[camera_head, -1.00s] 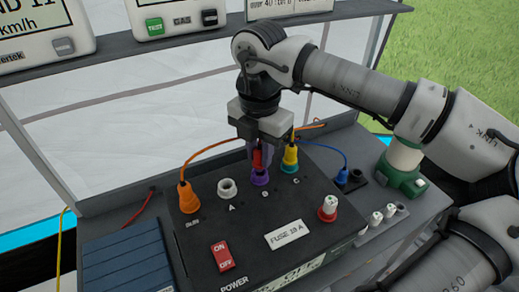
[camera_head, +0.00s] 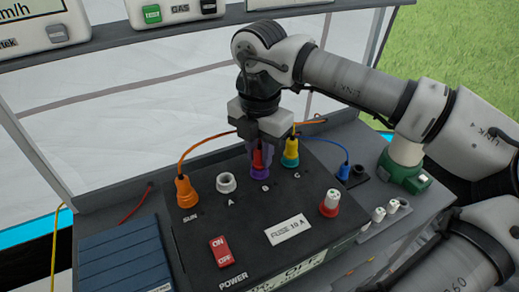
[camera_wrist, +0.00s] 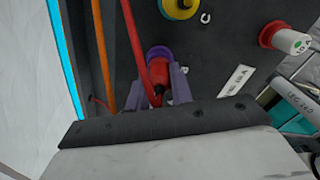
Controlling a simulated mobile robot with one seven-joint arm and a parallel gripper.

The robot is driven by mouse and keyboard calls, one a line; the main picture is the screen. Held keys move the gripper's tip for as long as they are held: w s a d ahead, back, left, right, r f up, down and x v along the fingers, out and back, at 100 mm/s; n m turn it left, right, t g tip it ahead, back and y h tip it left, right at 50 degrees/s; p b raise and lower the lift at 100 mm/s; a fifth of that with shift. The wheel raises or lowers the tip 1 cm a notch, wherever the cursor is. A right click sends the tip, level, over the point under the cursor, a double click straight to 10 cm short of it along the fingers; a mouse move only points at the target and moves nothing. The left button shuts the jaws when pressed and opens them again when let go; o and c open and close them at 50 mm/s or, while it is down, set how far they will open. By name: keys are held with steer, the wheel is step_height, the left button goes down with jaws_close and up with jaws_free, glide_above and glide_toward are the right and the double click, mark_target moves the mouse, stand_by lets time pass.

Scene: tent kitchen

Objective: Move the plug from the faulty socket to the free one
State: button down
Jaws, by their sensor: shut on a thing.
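The black power box (camera_head: 300,205) carries a row of sockets marked SUN, A, B and C. A red plug (camera_head: 257,160) stands upright in the purple-ringed socket B (camera_head: 260,173). My gripper (camera_head: 262,156) points down over B, its purple fingers shut on the red plug. The wrist view shows the red plug (camera_wrist: 159,72) between the fingers, with the purple ring (camera_wrist: 158,51) around its far end and a red cable running off. Socket A (camera_head: 226,182), pale and ringed, is empty. No fault mark can be made out on B.
An orange plug (camera_head: 186,190) sits in SUN, left of A. A yellow plug (camera_head: 290,150) sits in teal-ringed C, close right of my gripper. A red power switch (camera_head: 220,251), a red-and-white fuse knob (camera_head: 330,201) and a blue cable plug (camera_head: 343,172) stand nearby.

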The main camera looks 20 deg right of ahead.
steer(key=shift+f, duration=0.3)
steer(key=c, duration=1.1)
jaws_free()
steer(key=shift+c, duration=0.2)
steer(key=shift+r, duration=0.1)
